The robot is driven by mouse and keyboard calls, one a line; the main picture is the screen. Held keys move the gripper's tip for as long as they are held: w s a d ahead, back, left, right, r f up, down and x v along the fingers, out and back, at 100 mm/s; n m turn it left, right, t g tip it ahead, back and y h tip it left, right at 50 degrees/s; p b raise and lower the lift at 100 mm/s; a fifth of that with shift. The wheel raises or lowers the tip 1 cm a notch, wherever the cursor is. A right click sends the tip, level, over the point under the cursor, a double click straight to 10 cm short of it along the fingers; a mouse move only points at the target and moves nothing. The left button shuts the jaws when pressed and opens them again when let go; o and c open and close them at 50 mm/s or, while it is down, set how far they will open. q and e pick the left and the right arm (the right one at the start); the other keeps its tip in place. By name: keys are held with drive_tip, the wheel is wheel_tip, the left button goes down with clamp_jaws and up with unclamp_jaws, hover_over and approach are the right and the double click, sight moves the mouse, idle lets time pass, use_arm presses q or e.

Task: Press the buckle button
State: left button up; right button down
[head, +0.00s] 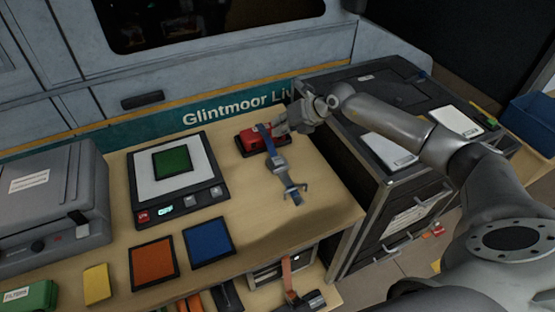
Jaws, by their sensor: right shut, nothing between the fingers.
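A blue strap (264,131) lies across a red block with a dark base (249,142) at the back of the wooden bench. A grey buckle (277,163) sits on the strap just in front of the block, and the strap's lower end with grey prongs (295,193) lies on the bench. I cannot make out which part of the buckle is the button. My right gripper (281,128) is shut and empty, right beside the strap and the red block. I cannot tell whether its tips touch them. My left gripper is out of view.
A scale-like device (178,207) with a green square (171,162) stands left of the strap. Orange (153,263) and blue (209,242) squares lie in front of it. A grey case (45,205) is at far left. A dark cabinet (350,150) adjoins the bench on the right.

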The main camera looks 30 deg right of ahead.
idle(0.3)
drive_tip(key=b, duration=0.7)
hover_over(279, 158)
wheel_tip(279, 158, down, 8)
drive_tip(key=shift+d, duration=0.1)
drive_tip(key=shift+f, duration=0.4)
idle(0.7)
drive_tip(key=shift+f, duration=0.45)
drive_tip(key=shift+f+b, duration=0.35)
drive_tip(key=shift+f, duration=0.2)
idle(0.8)
drive_tip(key=shift+r, duration=0.15)
drive_tip(key=shift+r+p, duration=0.85)
drive_tip(key=shift+p, duration=0.05)
